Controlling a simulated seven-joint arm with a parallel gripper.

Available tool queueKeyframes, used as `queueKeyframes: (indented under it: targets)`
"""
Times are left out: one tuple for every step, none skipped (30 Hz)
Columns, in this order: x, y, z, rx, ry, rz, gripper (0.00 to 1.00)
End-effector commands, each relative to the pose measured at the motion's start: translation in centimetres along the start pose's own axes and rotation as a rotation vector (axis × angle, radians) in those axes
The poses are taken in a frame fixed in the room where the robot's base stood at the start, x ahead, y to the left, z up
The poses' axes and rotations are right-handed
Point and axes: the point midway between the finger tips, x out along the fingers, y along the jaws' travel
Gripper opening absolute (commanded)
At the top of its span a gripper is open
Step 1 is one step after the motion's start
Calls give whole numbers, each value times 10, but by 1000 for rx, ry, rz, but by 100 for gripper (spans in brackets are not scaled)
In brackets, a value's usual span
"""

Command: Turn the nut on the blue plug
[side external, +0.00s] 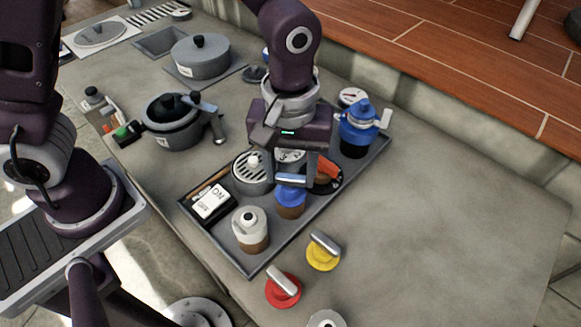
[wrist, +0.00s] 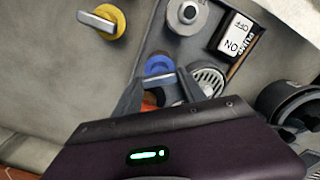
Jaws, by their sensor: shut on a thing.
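The blue plug (side external: 290,196) stands on the grey tray, with a blue upper part and a brown lower part. In the wrist view its blue top (wrist: 158,64) shows just beyond my fingertips. My gripper (side external: 293,181) points down over the plug, with its fingers at the plug's top. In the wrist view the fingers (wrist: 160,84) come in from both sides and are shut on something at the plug. This appears to be the nut, mostly hidden between the fingers.
The tray (side external: 262,258) also holds a white-topped plug (side external: 250,227), an ON/OFF switch (side external: 212,202), a round grille (side external: 252,171) and a blue pump-like device (side external: 360,130). Red (side external: 283,290) and yellow (side external: 323,252) valves stand in front. Pots (side external: 174,122) stand left. The right counter is clear.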

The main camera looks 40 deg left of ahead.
Motion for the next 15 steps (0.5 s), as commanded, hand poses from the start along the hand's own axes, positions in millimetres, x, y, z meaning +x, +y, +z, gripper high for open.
queueKeyframes:
  targets:
    - [0,0,0,41,0,0,8]
    - [0,0,0,70,0,0,8]
    - [0,0,0,109,0,0,8]
    - [0,0,0,137,0,0,8]
    - [0,0,0,165,0,0,8]
    - [0,0,0,203,0,0,8]
    - [0,0,0,232,0,0,8]
    - [0,0,0,260,0,0,8]
    - [0,0,0,298,0,0,8]
    - [0,0,0,327,0,0,8]
    - [0,0,0,356,0,0,8]
    - [0,0,0,393,0,0,8]
    - [0,0,0,421,0,0,8]
    - [0,0,0,450,0,0,8]
    - [0,0,0,488,0,0,8]
